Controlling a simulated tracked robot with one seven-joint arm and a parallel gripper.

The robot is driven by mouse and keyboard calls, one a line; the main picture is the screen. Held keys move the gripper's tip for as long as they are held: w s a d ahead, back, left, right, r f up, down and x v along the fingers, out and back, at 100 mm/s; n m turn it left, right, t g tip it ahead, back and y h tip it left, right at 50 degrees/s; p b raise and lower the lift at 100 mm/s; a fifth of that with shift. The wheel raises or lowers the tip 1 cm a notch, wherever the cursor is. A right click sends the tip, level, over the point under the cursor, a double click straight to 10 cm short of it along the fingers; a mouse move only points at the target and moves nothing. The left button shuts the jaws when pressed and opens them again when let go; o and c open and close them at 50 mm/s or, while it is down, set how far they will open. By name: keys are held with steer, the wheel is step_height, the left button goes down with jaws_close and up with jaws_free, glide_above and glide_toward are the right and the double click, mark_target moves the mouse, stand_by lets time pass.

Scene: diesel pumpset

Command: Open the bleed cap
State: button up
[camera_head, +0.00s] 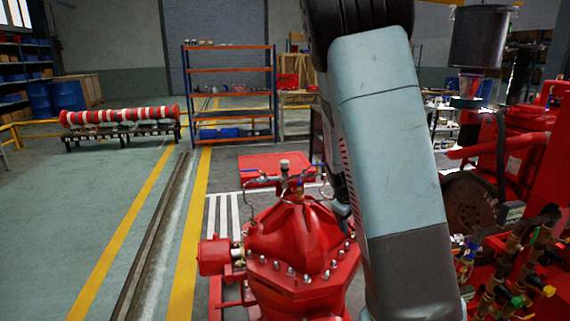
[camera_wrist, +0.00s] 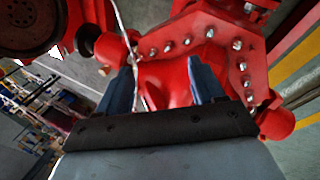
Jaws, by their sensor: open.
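The red pump casing (camera_head: 300,240) stands low in the middle of the head view, ringed with bolts. On its top is a fitting with a small pale cap (camera_head: 284,164), which looks like the bleed cap; thin pipes and blue-handled valves (camera_head: 246,172) flank it. My arm passes to the right of it and hides part of the casing. My gripper (camera_wrist: 164,78) is open and empty in the wrist view, its two blue-grey fingers apart in front of the red casing (camera_wrist: 170,82). A thin silver pipe (camera_wrist: 127,38) runs near the left finger. I cannot make out the cap there.
Red engine machinery (camera_head: 515,150) with pipes and valves crowds the right side. An orange and blue shelf rack (camera_head: 230,90) and a red-and-white shaft on a stand (camera_head: 118,116) are farther back. The floor at the left is clear.

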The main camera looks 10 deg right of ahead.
steer(key=w+d+f+n+h, duration=0.4)
steer(key=w+d+f, duration=0.1)
steer(key=w, duration=0.1)
steer(key=n+t, duration=1.3)
steer(key=n, duration=0.9)
glide_toward(286, 162)
steer(key=x, duration=0.8)
steer(key=f+x, duration=0.1)
steer(key=x, duration=0.4)
steer(key=shift+w+a, duration=0.15)
steer(key=shift+a, duration=0.25)
steer(key=c, duration=1)
